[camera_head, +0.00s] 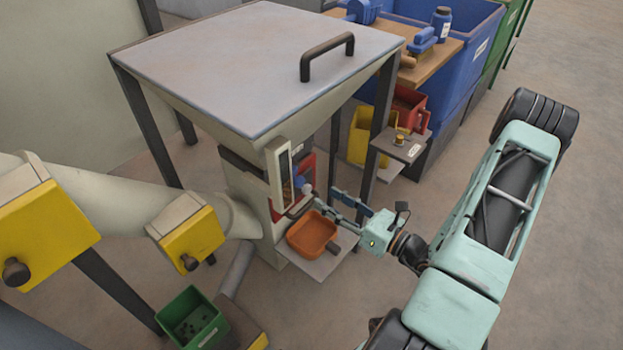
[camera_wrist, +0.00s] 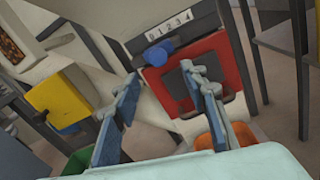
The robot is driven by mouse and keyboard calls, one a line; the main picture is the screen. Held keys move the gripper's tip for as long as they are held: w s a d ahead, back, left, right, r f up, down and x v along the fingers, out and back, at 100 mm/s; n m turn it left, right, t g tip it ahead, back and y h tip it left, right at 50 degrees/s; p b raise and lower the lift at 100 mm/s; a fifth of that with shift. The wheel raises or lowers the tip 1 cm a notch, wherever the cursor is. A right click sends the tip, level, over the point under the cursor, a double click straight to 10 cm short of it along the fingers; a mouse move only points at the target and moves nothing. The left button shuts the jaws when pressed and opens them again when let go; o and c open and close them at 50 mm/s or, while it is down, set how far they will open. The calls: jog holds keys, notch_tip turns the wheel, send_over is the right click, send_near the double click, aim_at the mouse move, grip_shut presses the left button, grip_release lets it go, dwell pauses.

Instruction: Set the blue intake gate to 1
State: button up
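The blue intake gate's knob (camera_wrist: 158,53) shows in the wrist view at the top of a red panel (camera_wrist: 203,74). It sits under the left end of a white number strip (camera_wrist: 169,26), near the low digits; I cannot tell its exact setting. In the head view, blue of the gate (camera_head: 299,182) shows on the front of the grey hopper. My gripper (camera_head: 326,199) is just in front of this panel. In the wrist view my gripper (camera_wrist: 160,77) has its fingers spread with nothing between them, and the knob is beyond the fingertips, apparently apart.
An orange tray (camera_head: 312,234) lies on a shelf below the gate. A yellow box (camera_head: 191,238) on a pipe stands left, with a green bin (camera_head: 191,320) beneath. A small stand (camera_head: 402,147) and the hopper's dark leg flank the right.

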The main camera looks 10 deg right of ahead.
aim_at(302, 184)
jog(key=b+x, duration=0.2)
jog(key=x, duration=0.8)
jog(key=shift+a, duration=0.15)
jog(key=shift+c, duration=0.4)
grip_shut()
